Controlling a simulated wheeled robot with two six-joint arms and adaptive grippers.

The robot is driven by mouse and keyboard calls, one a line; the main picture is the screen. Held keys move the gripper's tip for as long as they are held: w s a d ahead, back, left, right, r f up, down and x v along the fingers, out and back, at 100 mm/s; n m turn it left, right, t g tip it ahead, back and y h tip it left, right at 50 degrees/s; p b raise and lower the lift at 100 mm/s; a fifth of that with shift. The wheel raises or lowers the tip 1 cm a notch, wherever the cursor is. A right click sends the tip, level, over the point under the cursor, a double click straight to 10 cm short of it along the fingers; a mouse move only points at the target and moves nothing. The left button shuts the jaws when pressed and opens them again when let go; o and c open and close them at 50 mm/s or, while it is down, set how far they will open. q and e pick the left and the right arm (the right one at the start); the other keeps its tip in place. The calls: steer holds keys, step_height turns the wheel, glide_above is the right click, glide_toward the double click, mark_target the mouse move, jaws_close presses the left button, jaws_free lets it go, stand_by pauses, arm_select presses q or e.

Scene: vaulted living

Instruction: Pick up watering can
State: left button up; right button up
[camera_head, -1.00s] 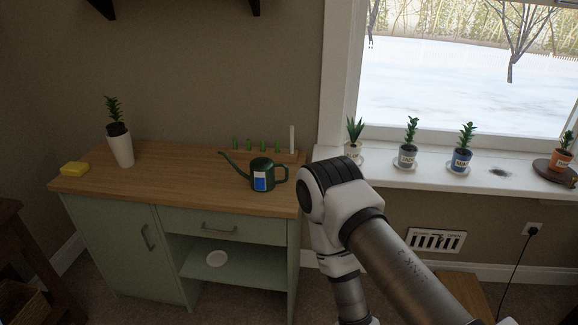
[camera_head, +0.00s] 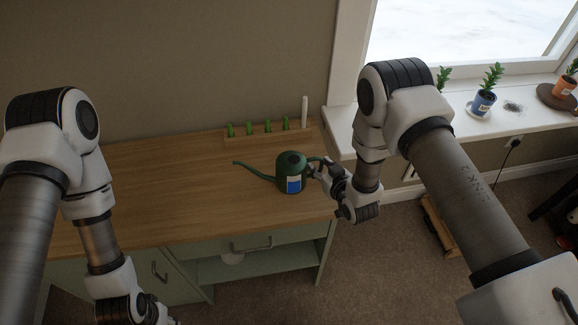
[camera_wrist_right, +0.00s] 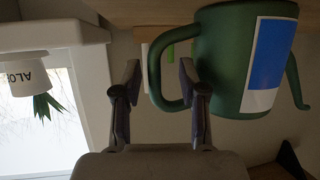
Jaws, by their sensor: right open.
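The dark green watering can (camera_head: 291,168) with a blue and white label stands upright on the wooden cabinet top (camera_head: 180,190), its spout pointing left and its handle right. My right gripper (camera_head: 317,169) is at the handle. In the right wrist view, where the picture is upside down, the can (camera_wrist_right: 225,60) fills the upper right. My right gripper (camera_wrist_right: 160,92) is open there, with the can's handle (camera_wrist_right: 155,75) between its fingers. Whether a finger touches the handle is unclear. My left gripper (camera_head: 146,312) is low at the bottom edge, partly cut off.
A rack with several green items (camera_head: 268,128) and a white upright stick stands behind the can. Potted plants (camera_head: 484,97) stand on the window sill (camera_head: 455,115) to the right. The cabinet top left of the can is clear.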

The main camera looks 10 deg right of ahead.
steer(key=shift+w+d+f, duration=0.35)
steer(key=shift+w+f, duration=0.1)
steer(key=shift+w, duration=0.2)
steer(key=shift+d, duration=0.15)
steer(key=shift+s+r, duration=0.15)
steer(key=shift+s, duration=0.05)
steer(key=shift+s+a, duration=0.1)
steer(key=shift+a, duration=0.15)
steer(key=c, duration=0.4)
steer(key=shift+a, duration=0.15)
jaws_close()
